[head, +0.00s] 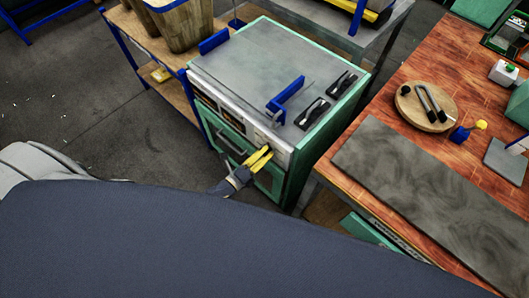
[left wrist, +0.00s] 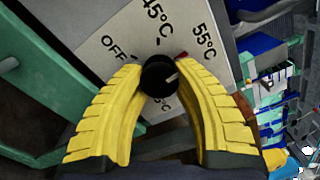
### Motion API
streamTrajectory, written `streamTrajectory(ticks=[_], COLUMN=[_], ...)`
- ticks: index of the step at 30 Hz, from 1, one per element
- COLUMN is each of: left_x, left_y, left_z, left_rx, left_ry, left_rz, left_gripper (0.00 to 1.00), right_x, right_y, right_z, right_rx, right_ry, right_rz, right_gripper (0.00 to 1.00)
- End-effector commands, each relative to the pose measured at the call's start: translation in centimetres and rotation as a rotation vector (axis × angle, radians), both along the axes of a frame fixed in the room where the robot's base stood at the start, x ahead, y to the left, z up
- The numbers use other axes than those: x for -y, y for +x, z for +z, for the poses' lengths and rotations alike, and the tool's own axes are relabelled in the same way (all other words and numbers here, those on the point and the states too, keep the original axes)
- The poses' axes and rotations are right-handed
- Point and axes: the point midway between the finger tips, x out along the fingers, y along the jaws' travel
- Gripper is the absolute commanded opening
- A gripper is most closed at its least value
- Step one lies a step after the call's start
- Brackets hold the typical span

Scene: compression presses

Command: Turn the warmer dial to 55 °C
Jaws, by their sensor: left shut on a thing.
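The warmer (head: 275,70) is a green cabinet with a grey metal top, in the middle of the head view. Its dial is a round black knob (left wrist: 158,76) on a light panel marked OFF, 45°C and 55°C (left wrist: 204,42); another label below is partly hidden. My right gripper is not in view.
Blue brackets (head: 286,100) and black clips (head: 313,113) sit on the warmer's top. A wooden bench (head: 450,70) with a grey slab (head: 430,190) and round board stands at right. Shelving with wooden bins (head: 180,25) stands at upper left. Open floor (head: 90,100) lies left.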

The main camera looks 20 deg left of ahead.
Motion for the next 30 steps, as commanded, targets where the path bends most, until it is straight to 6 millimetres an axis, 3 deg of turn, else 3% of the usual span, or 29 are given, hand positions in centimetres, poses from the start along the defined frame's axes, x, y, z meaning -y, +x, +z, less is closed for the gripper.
streamTrajectory(ticks=[21, 22, 28, 30], left_x=[0.18, 0.18, 0.10, 0.07], left_y=[-0.11, -0.11, -0.06, -0.05], left_z=[-0.15, -0.15, -0.10, -0.09], left_rx=[0.022, 0.022, 0.023, 0.023], left_ry=[0.057, 0.057, 0.057, 0.057], left_rz=[-0.002, -0.002, -0.001, -0.001], left_gripper=[0.00, 0.34, 0.57, 0.58], right_x=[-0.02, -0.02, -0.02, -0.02], right_y=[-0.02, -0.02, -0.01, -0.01], right_z=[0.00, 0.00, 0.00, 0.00], right_rx=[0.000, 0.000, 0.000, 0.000], right_ry=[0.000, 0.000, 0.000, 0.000], right_rz=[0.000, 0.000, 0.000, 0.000], right_gripper=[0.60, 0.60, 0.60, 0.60])
